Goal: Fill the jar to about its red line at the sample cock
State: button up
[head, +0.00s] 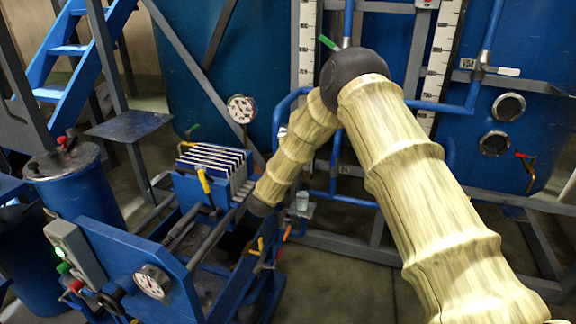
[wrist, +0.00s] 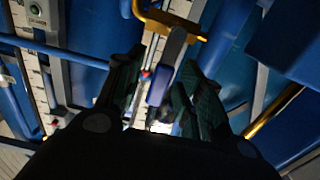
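A small pale, clear vessel that looks like the jar (head: 302,200) stands upright on a small blue ledge right of my forearm's lower end in the head view. Its red line and fill level are too small to make out. My gripper (wrist: 163,65) shows in the wrist view with its two dark fingers apart. A grey lever with a blue block (wrist: 160,85) and a small red-tipped part lie in the gap between them; I cannot tell whether any finger touches them. I cannot pick out the gripper in the head view. I cannot identify the sample cock with certainty.
A blue frame holds a filter-plate stack (head: 215,165), with a gauge (head: 152,281) at its front. Blue tanks (head: 275,60) and pipes stand behind. A yellow pipe (wrist: 165,22) crosses beyond the fingers.

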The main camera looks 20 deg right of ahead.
jog(key=v, duration=1.2)
dwell(0.3)
jog(key=s+d+f+n+g+y+p, duration=0.2)
jog(key=s+f+n+g+y+p, duration=0.4)
jog(key=s+f, duration=1.45)
jog(key=s+d+f+g+y+p, duration=0.1)
jog(key=s+g, duration=0.3)
jog(key=s, duration=1.3)
jog(key=s+d+f+g+y+p, duration=0.2)
jog(key=s+g, duration=0.3)
jog(key=s, duration=1.3)
jog(key=shift+d+f+y, duration=0.4)
jog(key=shift+f+y, duration=0.2)
jog(key=shift+f, duration=0.25)
